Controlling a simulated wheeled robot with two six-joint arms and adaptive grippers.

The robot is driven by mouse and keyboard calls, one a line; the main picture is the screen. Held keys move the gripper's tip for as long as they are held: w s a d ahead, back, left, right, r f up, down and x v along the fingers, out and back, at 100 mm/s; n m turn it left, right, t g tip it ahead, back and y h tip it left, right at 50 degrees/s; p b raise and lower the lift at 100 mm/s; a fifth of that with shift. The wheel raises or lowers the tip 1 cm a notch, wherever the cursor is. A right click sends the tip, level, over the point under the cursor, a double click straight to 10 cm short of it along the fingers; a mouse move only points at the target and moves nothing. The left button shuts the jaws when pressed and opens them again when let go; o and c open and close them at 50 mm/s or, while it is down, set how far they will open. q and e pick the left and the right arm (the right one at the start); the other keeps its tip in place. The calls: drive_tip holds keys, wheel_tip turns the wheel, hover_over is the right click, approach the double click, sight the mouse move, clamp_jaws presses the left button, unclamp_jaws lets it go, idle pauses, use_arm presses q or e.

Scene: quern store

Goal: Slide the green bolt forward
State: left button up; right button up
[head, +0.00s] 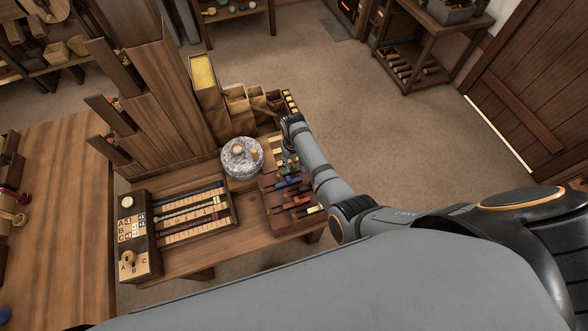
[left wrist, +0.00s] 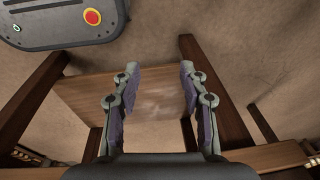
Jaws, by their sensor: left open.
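A dark board (head: 271,214) with a row of coloured bolts lies at the right end of the wooden bench. Blue, red and yellowish bolts show on it. A small dark greenish bolt (head: 287,170) seems to lie at its far part, close under my right gripper; it is too small to be sure. My right gripper (head: 288,151) points down over the far end of this board, mostly hidden by its wrist; its fingers and any touch cannot be made out. In the left wrist view my left gripper (left wrist: 158,66) is open and empty, away from the bolts.
A round grey stone (head: 242,157) stands left of the bolt board. A sliding-bar panel (head: 190,213) and a lettered box (head: 134,240) lie further left. Wooden bins (head: 238,101) stand behind. In the left wrist view a wooden board (left wrist: 155,103) lies below the left fingers.

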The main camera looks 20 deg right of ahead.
drive_tip(key=shift+f, duration=0.1)
drive_tip(key=c, duration=0.4)
drive_tip(key=shift+c, duration=1.4)
clamp_jaws()
drive_tip(key=shift+d, duration=0.2)
drive_tip(key=d+p, duration=0.1)
drive_tip(key=d, duration=0.2)
drive_tip(key=shift+w+d, duration=0.15)
drive_tip(key=shift+d, duration=0.4)
use_arm(q)
drive_tip(key=s, duration=0.3)
drive_tip(key=shift+a+r, duration=0.1)
drive_tip(key=shift+r, duration=0.2)
